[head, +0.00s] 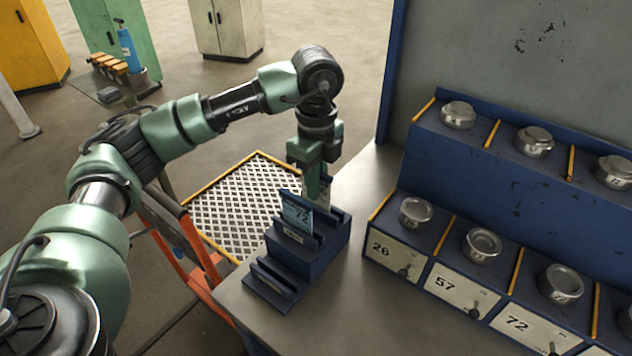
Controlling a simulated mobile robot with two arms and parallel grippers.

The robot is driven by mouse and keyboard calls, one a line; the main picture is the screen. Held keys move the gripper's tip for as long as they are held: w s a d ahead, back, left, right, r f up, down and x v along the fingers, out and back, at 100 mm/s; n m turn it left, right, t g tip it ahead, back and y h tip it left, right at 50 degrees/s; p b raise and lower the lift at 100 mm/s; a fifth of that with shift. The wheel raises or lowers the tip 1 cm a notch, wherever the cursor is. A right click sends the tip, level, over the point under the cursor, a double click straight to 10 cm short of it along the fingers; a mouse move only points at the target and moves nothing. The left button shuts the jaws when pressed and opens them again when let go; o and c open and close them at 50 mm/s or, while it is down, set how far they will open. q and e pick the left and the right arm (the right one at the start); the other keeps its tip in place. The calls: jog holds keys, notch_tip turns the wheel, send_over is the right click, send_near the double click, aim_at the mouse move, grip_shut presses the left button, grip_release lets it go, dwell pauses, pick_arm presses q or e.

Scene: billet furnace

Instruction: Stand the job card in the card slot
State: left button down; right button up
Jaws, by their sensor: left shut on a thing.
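The job card (296,212) is a small blue card with a pale number that looks like 72. It stands nearly upright over the upper part of the blue stepped card rack (310,264), which has slots and a small label on its front. My left gripper (313,190) points down from above and is shut on the card, just behind it in the picture. The card's lower edge meets the rack near a slot; I cannot tell how deep it sits. My right gripper is not in view.
A blue two-tier shelf (490,188) with round metal tins and numbered labels 26, 57 and 72 fills the right. The grey bench top (345,310) is clear between rack and shelf. An orange-framed mesh platform (240,205) lies beyond the bench's left edge.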

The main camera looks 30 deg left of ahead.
pick_arm(q)
jog(key=shift+f, duration=0.15)
jog(key=c, duration=1.4)
grip_release()
jog(key=shift+c, duration=0.2)
